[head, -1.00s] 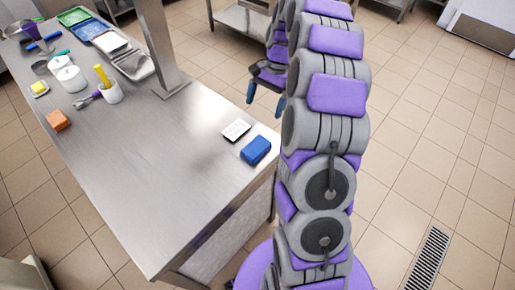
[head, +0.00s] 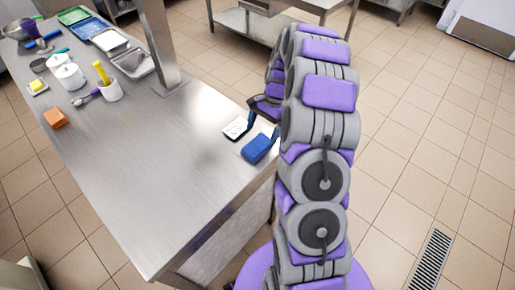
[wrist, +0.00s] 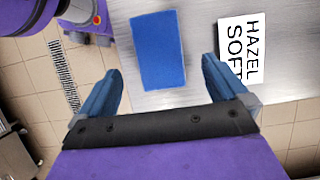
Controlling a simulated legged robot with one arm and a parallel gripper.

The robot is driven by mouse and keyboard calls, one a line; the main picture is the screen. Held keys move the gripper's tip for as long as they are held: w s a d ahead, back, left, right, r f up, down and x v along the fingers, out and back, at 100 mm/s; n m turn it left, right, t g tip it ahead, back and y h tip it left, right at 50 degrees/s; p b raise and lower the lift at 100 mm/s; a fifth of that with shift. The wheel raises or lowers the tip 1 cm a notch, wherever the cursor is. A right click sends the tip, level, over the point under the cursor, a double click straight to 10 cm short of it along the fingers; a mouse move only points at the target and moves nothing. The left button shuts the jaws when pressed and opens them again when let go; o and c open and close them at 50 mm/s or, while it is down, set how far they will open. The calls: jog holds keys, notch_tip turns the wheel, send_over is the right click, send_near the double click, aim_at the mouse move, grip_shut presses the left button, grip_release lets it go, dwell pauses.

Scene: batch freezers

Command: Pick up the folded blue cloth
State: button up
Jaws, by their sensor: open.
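The folded blue cloth (head: 258,149) lies near the right edge of the steel table (head: 150,160). In the wrist view the cloth (wrist: 158,50) is a blue rectangle lying ahead of and between the two blue fingers. My gripper (wrist: 167,90) is open and empty, its fingers spread wider than the cloth. In the head view my gripper (head: 262,122) is at the table edge just behind the cloth, partly hidden by my arm. I cannot tell its exact height above the table.
A white label card (wrist: 238,50) reading "HAZEL SOFT" lies right of the cloth in the wrist view, near the right finger. An orange block (head: 55,118), a white pot with a yellow handle (head: 110,90) and trays (head: 132,62) stand farther off. The table middle is clear.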

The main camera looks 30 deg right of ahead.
aim_at(258, 144)
jog(key=shift+a+f, duration=0.25)
jog(key=shift+f, duration=0.05)
jog(key=b+x, duration=0.1)
jog(key=x, duration=0.4)
jog(key=shift+s+d+b, duration=0.1)
jog(key=shift+d+b, duration=0.1)
jog(key=shift+b, duration=0.15)
jog(key=shift+c, duration=0.3)
jog(key=c, duration=1)
jog(key=shift+o, duration=0.2)
jog(key=shift+r, duration=0.1)
jog(key=shift+r, duration=0.5)
notch_tip(258, 144, up, 3)
jog(key=shift+f+p, duration=0.1)
jog(key=shift+p, duration=0.6)
jog(key=s+r+p, duration=0.1)
jog(key=s+p, duration=0.1)
jog(key=s, duration=1.4)
jog(key=shift+d, duration=0.5)
